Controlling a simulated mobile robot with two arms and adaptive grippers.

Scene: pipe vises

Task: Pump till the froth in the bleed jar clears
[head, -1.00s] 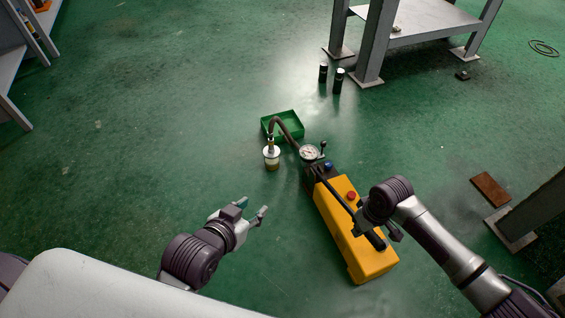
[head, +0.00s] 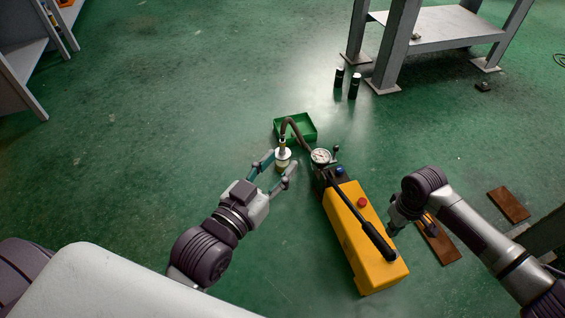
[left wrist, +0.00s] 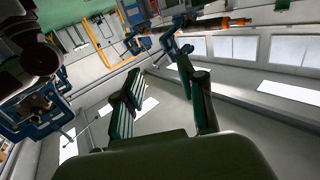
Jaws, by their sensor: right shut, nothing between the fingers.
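The bleed jar (head: 283,154), small and pale, stands on the floor beside the green tray in the head view. A dark hose (head: 298,128) arches from its top to the pump's gauge (head: 320,156). My left gripper (head: 278,168) is open, its fingertips spread to either side of the jar in the picture; I cannot tell if they touch it. The jar does not show in the left wrist view between the open fingers (left wrist: 162,90). The yellow pump (head: 368,250) has a long black handle (head: 365,225). My right gripper (head: 394,222) is shut and empty, right of the handle. Froth is too small to make out.
The green tray (head: 306,127) sits behind the jar. Two black cylinders (head: 354,86) stand near a grey table (head: 445,25). Brown plates (head: 436,242) lie right of the pump, one partly under my right arm. The floor to the left is clear.

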